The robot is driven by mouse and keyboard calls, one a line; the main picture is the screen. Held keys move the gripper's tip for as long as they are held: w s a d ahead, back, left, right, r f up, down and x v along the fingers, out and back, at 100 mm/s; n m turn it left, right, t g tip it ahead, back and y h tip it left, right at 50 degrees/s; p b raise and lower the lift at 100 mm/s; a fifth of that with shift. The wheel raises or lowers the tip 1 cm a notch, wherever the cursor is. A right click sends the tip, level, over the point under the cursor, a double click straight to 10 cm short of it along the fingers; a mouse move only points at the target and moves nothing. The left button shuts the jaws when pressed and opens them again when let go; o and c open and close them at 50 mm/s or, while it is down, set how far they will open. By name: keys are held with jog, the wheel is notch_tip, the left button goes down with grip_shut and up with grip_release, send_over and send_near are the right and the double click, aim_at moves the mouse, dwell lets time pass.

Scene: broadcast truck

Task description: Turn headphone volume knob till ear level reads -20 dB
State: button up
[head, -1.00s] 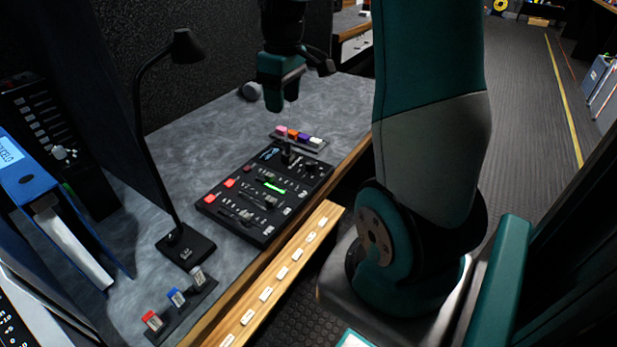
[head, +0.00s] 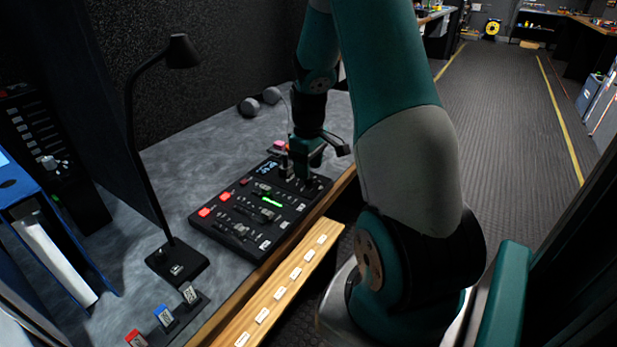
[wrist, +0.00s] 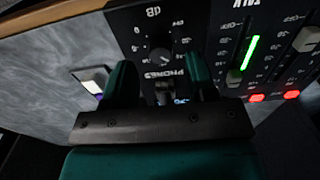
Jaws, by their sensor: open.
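A black mixing panel (head: 225,222) lies on the grey desk. In the wrist view the dark round headphone knob (wrist: 160,57) sits inside a ring of tick marks, between the printed words "dB" and "PHONES". My gripper (wrist: 158,68) is open, with one green finger on each side of the knob in the picture. I cannot tell whether the fingers touch it. In the head view my gripper (head: 302,170) is low over the panel's far right part and hides the knob. A small blue-lit display (head: 266,168) is on the panel, too small to read.
A lit green meter (head: 271,202), faders and red buttons (head: 204,212) are beside the knob area. A desk lamp (head: 178,262) stands at the panel's near left. Dark headphones (head: 250,106) lie at the back. A labelled wooden ledge (head: 283,290) edges the desk.

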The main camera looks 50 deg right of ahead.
jog(key=shift+f, duration=1.4)
jog(key=c, duration=0.9)
jog(key=shift+r+m, duration=0.1)
jog(key=shift+m, duration=0.3)
jog(key=m+p, duration=0.2)
jog(key=m, duration=0.1)
jog(key=shift+m, duration=0.3)
jog(key=shift+m+p, duration=1.1)
jog(key=shift+m, duration=1.1)
